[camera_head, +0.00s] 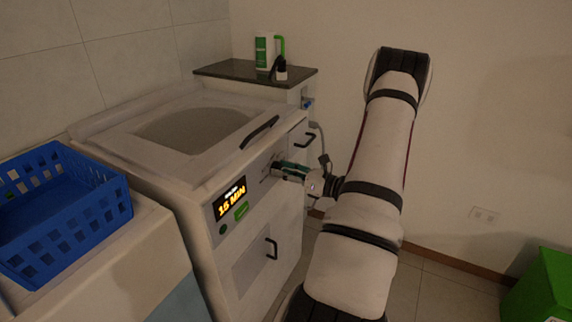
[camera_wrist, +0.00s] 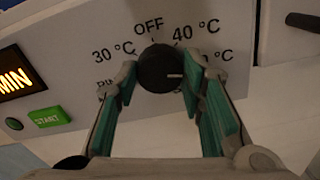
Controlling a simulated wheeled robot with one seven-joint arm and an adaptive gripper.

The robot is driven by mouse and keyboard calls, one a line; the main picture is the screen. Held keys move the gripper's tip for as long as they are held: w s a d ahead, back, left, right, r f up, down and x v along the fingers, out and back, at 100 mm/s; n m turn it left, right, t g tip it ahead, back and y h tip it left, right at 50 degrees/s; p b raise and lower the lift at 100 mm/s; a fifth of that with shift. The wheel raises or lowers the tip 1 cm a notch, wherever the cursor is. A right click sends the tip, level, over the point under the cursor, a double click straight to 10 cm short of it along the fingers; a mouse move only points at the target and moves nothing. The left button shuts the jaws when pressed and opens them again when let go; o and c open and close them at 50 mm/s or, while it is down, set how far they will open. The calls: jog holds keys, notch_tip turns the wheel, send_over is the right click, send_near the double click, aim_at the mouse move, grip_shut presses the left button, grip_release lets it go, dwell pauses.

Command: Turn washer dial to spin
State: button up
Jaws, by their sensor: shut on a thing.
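The washer (camera_head: 165,140) stands in the middle of the head view, its front panel facing right. Its round black dial (camera_wrist: 154,63) is at the top centre of the wrist view, its white mark pointing right. OFF is above it, 30 °C upper left and 40 °C upper right. A label at the right and one at the left are partly covered by the fingers; no spin label is readable. My gripper (camera_wrist: 160,76) is shut on the dial, one green-padded finger on each side. In the head view my gripper (camera_head: 289,170) reaches the panel and hides the dial.
A lit display (camera_head: 231,199) reads 15 MIN, with a green START button (camera_head: 241,211) below it. Door handles (camera_head: 271,249) stick out nearby. A blue basket (camera_head: 60,215) sits at left. A dark-topped cabinet (camera_head: 235,70) holding bottles is behind.

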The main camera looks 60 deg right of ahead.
jog(key=m+p, duration=0.5)
jog(key=m, duration=0.3)
jog(key=shift+f+m+p, duration=0.1)
jog(key=shift+m+p, duration=0.2)
jog(key=shift+m, duration=0.3)
jog(key=o, duration=1.2)
jog(key=shift+c, duration=0.2)
jog(key=s, duration=1.2)
jog(key=shift+d, duration=0.45)
